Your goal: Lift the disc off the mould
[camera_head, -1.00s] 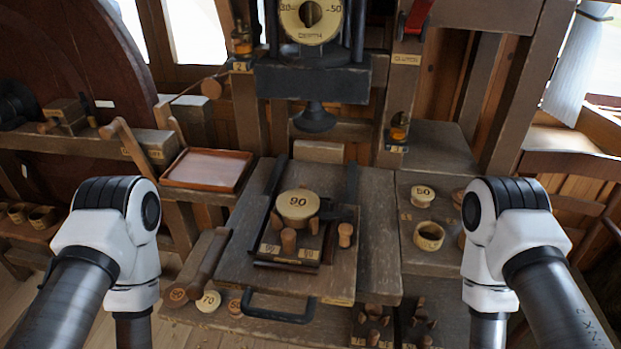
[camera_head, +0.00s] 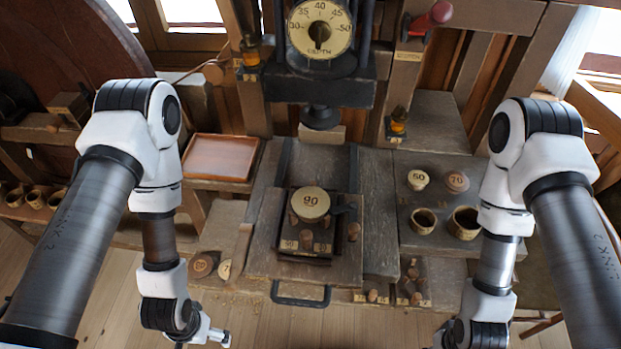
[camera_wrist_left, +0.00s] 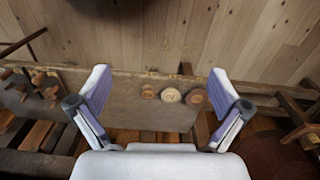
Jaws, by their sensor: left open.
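The pale disc marked 90 (camera_head: 310,203) lies flat on the dark mould (camera_head: 306,257) on the press bed, with small wooden pegs around it. My left gripper (camera_wrist_left: 158,88) is open and empty; its fingers stand wide apart in the left wrist view, above the front of the bench. In the head view my left gripper (camera_head: 214,337) is at the bottom edge, in front and to the left of the mould, well apart from the disc. My right wrist reaches the bottom edge on the right; its fingers are not shown.
The press head (camera_head: 320,117) hangs behind the disc. A black handle (camera_head: 300,298) sticks out at the bed's front. Round pieces (camera_wrist_left: 171,95) lie on the bench at left. Cups (camera_head: 464,222) and discs stand at right. A shallow tray (camera_head: 220,158) is at back left.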

